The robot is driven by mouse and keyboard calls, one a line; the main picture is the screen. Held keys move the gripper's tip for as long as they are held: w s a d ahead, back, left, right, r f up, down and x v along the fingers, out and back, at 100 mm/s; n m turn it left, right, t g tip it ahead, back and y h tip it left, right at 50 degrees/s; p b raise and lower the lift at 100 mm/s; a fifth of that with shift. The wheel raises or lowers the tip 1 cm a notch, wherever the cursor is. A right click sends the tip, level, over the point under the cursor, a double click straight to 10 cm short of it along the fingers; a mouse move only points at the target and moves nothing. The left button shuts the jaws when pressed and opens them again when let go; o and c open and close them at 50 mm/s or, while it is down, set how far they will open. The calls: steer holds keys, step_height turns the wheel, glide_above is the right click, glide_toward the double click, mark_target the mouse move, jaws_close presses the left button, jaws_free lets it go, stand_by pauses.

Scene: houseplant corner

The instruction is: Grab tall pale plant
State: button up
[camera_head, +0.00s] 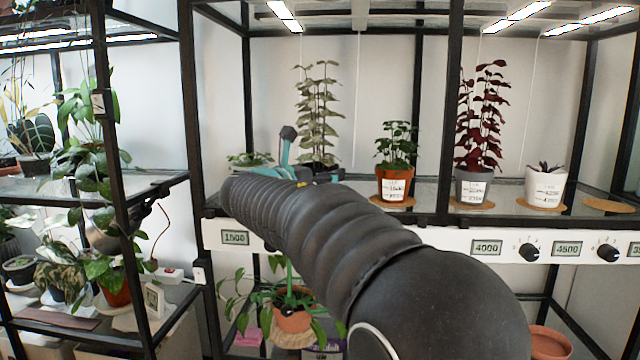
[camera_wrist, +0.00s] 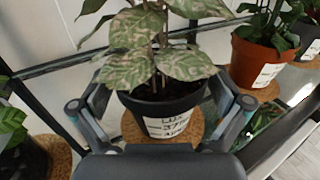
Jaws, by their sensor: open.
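The tall pale plant (camera_head: 318,105) stands upright on the shelf in the head view, its pale mottled leaves rising up a stake. In the wrist view its leaves (camera_wrist: 150,50) hang over a dark pot (camera_wrist: 168,108) with a white handwritten label, standing on a cork mat (camera_wrist: 133,130). My gripper (camera_wrist: 165,108) is open, with one finger on each side of the pot. I cannot tell whether either finger touches it. In the head view my arm hides most of the pot, and only part of my gripper (camera_head: 300,165) shows.
A terracotta pot (camera_head: 394,181) with a green plant stands close on the right. Farther right are a dark red plant (camera_head: 480,115) and a white pot (camera_head: 545,186). A low green plant (camera_head: 249,159) is on the left. An empty cork mat (camera_head: 608,206) lies at the far right. Black shelf posts frame the bay.

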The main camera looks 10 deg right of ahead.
steer(key=shift+d, duration=0.1)
steer(key=c, duration=1.1)
steer(key=shift+r, duration=0.1)
